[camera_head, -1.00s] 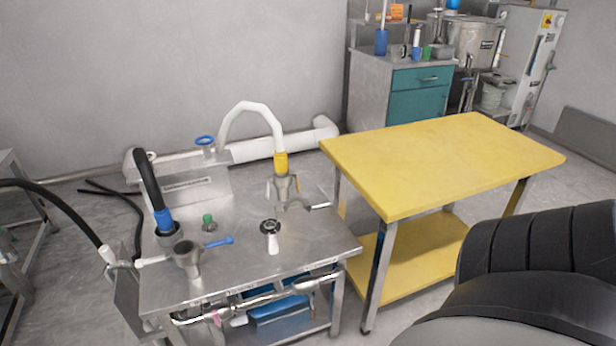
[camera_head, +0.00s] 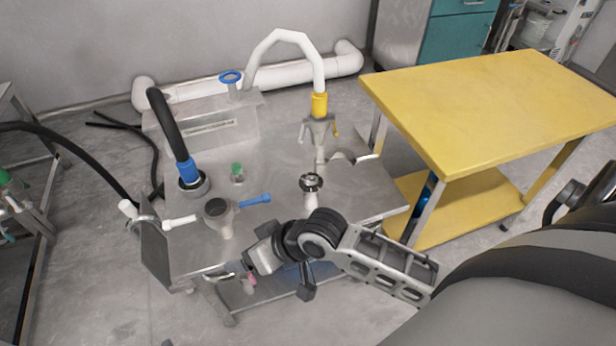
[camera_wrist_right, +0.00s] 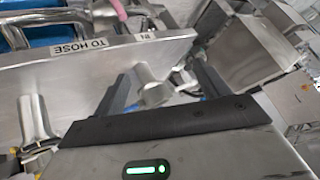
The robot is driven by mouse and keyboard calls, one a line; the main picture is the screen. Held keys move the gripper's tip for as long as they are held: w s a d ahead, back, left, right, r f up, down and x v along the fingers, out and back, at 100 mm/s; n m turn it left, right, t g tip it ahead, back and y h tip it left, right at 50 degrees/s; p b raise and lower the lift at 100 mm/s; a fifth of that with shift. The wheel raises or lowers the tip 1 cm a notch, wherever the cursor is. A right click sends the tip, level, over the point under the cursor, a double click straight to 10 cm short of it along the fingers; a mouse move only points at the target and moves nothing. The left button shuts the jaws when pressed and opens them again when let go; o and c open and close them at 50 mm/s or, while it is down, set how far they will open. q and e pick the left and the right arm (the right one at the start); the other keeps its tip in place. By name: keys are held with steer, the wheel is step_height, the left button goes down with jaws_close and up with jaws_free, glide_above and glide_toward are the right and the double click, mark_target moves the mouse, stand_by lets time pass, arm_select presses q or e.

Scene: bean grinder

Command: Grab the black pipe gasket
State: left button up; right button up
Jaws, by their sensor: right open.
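A small dark ring, which looks like the black pipe gasket (camera_head: 311,182), sits at the top of a short pale pipe fitting (camera_head: 311,201) near the front right of the metal table. I cannot tell if the ring is loose. My right gripper (camera_head: 262,257) is over the table's front edge, left of and nearer than the ring, apart from it. In the right wrist view my right gripper (camera_wrist_right: 163,72) is open. A pale grey fitting (camera_wrist_right: 150,90) shows between its fingers, not clasped; no black ring is clear there. My left gripper is out of view.
The metal table (camera_head: 275,165) carries a black hose (camera_head: 168,130), a white hose (camera_head: 285,37) with a yellow collar, a blue-handled valve (camera_head: 255,200) and a small green-topped part (camera_head: 237,172). A yellow table (camera_head: 490,100) stands close on the right.

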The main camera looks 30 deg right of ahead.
steer(key=w+d+r+m+g+h, duration=0.1)
steer(key=w+d+r+g+h, duration=0.3)
steer(key=w+d, duration=0.35)
steer(key=w+d+r+m+g+h, duration=0.1)
steer(key=d+r+m+g+h, duration=0.2)
steer(key=d+r, duration=0.95)
steer(key=m+y+b, duration=0.1)
steer(key=b, duration=0.1)
glide_above(312, 181)
steer(key=f, duration=0.9)
steer(key=shift+s+f, duration=0.3)
steer(key=f, duration=0.5)
steer(key=shift+w+f, duration=0.25)
steer(key=shift+f, duration=0.1)
steer(key=shift+f+p, duration=0.25)
steer(key=shift+p, duration=0.05)
steer(key=c, duration=1)
